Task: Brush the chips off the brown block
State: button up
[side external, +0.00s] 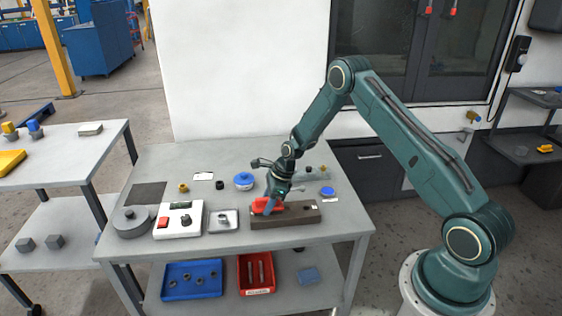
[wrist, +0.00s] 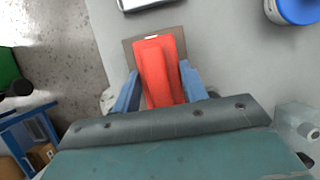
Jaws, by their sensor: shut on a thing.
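The brown block (side external: 292,219) lies near the front right of the table. It also shows in the wrist view (wrist: 128,52), mostly covered by a red tool. My gripper (side external: 272,203) is shut on this red tool, probably the brush (side external: 261,207), over the block's left part. In the wrist view, the blue fingers of my gripper (wrist: 160,90) flank the red brush (wrist: 160,72). Its bristles are hidden, and I cannot tell whether it touches the block. A small pale patch (side external: 313,206) shows at the block's right end; single chips are too small to make out.
Left of the block stand a small metal tray (side external: 223,222), a white control box (side external: 178,220) and a round grey part (side external: 131,223). A blue-topped round part (side external: 244,180) stands behind. A blue disc (side external: 327,191) lies behind right. The table's front edge is close.

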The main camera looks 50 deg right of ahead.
jog(key=shift+w+a+r, duration=0.15)
jog(key=shift+w, duration=0.05)
jog(key=shift+r, duration=3.95)
